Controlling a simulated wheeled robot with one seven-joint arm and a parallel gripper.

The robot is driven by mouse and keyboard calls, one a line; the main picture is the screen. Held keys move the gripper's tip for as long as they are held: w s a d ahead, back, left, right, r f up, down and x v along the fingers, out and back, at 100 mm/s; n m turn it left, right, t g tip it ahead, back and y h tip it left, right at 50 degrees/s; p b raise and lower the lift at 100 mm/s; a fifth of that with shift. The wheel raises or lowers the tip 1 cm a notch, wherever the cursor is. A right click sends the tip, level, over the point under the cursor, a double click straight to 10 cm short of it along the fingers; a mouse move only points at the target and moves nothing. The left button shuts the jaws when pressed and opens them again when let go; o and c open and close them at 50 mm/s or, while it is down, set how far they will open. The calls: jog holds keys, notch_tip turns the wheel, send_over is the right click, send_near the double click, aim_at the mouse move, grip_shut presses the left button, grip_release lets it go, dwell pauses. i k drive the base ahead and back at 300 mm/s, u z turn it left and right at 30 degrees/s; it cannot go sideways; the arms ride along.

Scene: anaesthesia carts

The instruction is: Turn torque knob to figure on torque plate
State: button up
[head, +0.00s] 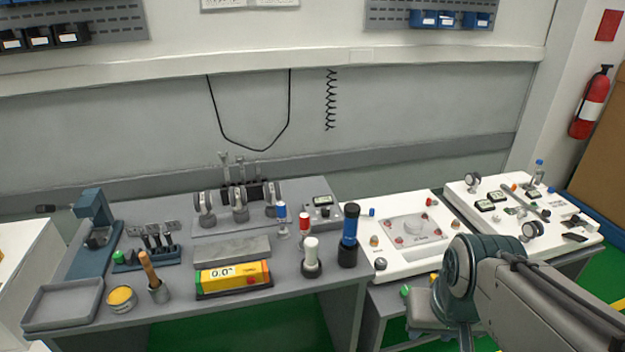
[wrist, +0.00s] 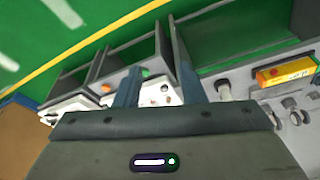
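I cannot tell for sure which part is the torque knob or the torque plate. A yellow box (head: 232,277) with a readout like "0.0" and a red button lies at the front of the grey bench. It also shows at the right of the wrist view (wrist: 287,72). A white panel (head: 372,215) right of the bench carries a grey plate (head: 416,238) with a round pale knob (head: 415,228) and small red-brown knobs around it. My gripper (wrist: 158,70) shows two fingers apart with nothing between them. In the head view my arm hides its end.
The grey bench (head: 180,310) holds a tray (head: 62,304), a yellow tin (head: 121,298), a wooden-handled tool (head: 149,268) and a blue-black cylinder (head: 348,236). Another white panel (head: 560,230) with gauges stands at the right. A fire extinguisher (head: 591,102) hangs on the wall.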

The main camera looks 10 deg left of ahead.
aim_at(326, 210)
jog(key=u, duration=0.1)
jog(key=i, duration=1.3)
jog(key=u, duration=0.05)
